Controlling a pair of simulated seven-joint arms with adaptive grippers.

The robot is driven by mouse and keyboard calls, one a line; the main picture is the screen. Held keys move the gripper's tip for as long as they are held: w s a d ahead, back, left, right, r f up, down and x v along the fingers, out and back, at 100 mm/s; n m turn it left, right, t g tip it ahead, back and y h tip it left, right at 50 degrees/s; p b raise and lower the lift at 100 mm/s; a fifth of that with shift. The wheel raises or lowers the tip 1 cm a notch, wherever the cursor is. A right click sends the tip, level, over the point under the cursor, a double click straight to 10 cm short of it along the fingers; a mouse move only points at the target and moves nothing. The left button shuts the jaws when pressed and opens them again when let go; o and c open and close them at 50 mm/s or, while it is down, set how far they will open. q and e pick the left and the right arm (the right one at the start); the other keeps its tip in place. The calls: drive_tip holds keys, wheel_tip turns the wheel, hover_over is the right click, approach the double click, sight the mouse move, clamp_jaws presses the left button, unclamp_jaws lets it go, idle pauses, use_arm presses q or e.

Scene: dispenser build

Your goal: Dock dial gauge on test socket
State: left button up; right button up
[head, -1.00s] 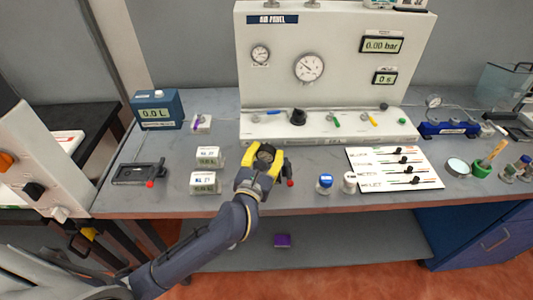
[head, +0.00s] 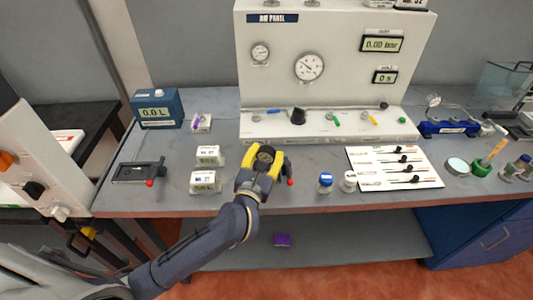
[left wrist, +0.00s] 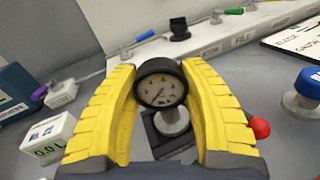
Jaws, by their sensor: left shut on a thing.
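The dial gauge (left wrist: 161,88), round with a black rim and pale face, sits between the yellow fingers of my left gripper (head: 260,165), which is shut on it. In the left wrist view, a grey metal cylinder (left wrist: 172,122) shows below the dial over a dark flat base (left wrist: 165,145); the fingers hide much of it. In the head view the gripper is low over the front of the bench. I cannot tell which part is the test socket, or whether the gauge touches what is under it. My right gripper is not in view.
The air panel (head: 275,60) stands behind, with knobs along its base. A blue-capped jar (head: 325,182) and a white card (head: 365,160) are to the right.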

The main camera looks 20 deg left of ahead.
use_arm(q)
drive_tip(key=shift+f, duration=0.15)
drive_tip(key=o, duration=1)
drive_tip(key=shift+s+f, duration=0.1)
drive_tip(key=shift+s, duration=0.05)
drive_tip(key=shift+s+r, duration=0.2)
drive_tip(key=shift+s, duration=5.2)
